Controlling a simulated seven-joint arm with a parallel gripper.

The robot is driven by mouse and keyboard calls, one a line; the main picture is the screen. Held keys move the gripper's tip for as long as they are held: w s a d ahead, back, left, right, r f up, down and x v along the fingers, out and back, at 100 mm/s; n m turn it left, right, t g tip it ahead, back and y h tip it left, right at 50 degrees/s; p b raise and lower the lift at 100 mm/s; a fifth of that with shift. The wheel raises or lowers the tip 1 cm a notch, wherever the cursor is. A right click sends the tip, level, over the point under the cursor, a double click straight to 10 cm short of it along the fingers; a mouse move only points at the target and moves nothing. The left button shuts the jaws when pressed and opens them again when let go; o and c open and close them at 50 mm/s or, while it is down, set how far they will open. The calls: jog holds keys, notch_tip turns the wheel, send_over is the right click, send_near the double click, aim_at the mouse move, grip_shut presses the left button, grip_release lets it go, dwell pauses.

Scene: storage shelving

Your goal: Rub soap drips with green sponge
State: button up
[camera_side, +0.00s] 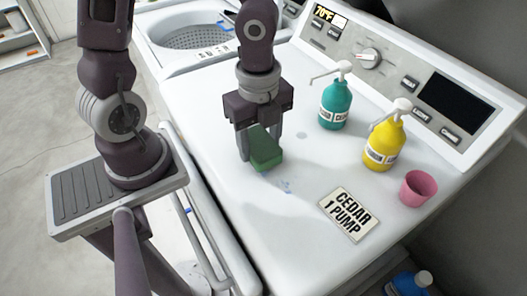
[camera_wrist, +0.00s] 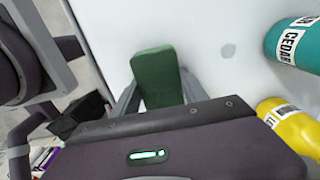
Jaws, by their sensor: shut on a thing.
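My gripper (camera_side: 259,150) is shut on the green sponge (camera_side: 266,149) and points down at the white machine top. The sponge is tilted, and its lower end is at or close above the surface; I cannot tell whether it touches. The sponge also shows between the fingers in the wrist view (camera_wrist: 158,79). Small bluish soap drips (camera_side: 285,186) lie on the white top just in front and to the right of the sponge. A fainter grey spot (camera_side: 302,135) lies further back, and it also shows in the wrist view (camera_wrist: 228,51).
A teal pump bottle (camera_side: 334,105), a yellow pump bottle (camera_side: 382,146) and a pink cup (camera_side: 417,188) stand on the right. A sign reading "CEDAR 1 PUMP" (camera_side: 348,214) lies near the front. The control panel (camera_side: 400,75) rises behind. The surface left of the sign is clear.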

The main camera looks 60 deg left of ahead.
jog(key=shift+r, duration=3.05)
jog(key=shift+w+d+m, duration=0.1)
jog(key=shift+d+m, duration=0.2)
jog(key=shift+d, duration=0.05)
jog(key=d+r+m, duration=0.2)
jog(key=d+m, duration=0.8)
jog(key=m, duration=0.7)
send_over(311, 236)
notch_tip(311, 236, down, 2)
notch_tip(311, 236, down, 8)
jog(key=shift+r, duration=0.1)
